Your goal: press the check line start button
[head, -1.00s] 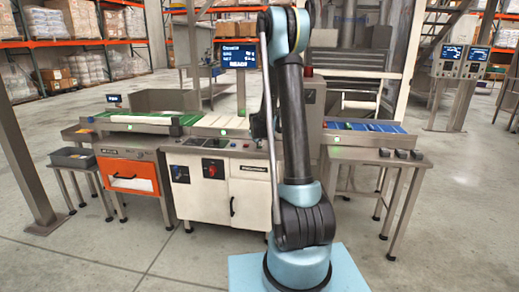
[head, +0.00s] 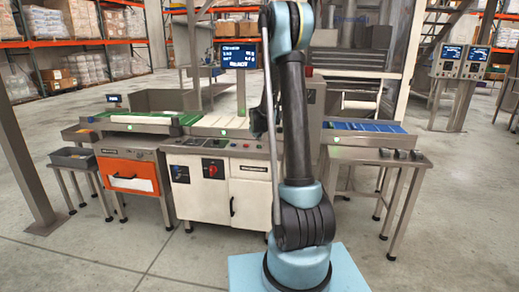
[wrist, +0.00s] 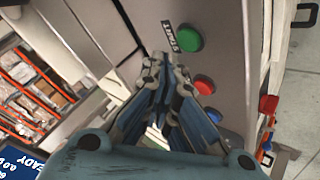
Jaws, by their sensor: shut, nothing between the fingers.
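In the wrist view, a round green button (wrist: 188,39) sits on a grey panel beside a dark label (wrist: 169,37) that appears to read START. My gripper (wrist: 168,70) is shut and empty. Its fingertips are just left of and below the green button in the picture; whether they touch the panel cannot be told. A red button (wrist: 204,86) and a blue button (wrist: 214,115) lie along the same panel, partly near the right finger. In the head view, the check line console (head: 215,146) stands left of my arm, and my gripper is hidden there.
A red rotary switch (head: 213,168) is on the cabinet front, and it also shows in the wrist view (wrist: 268,104). A display (head: 240,57) stands above the line. A blue roller section (head: 365,127) lies to the right. Open floor lies in front.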

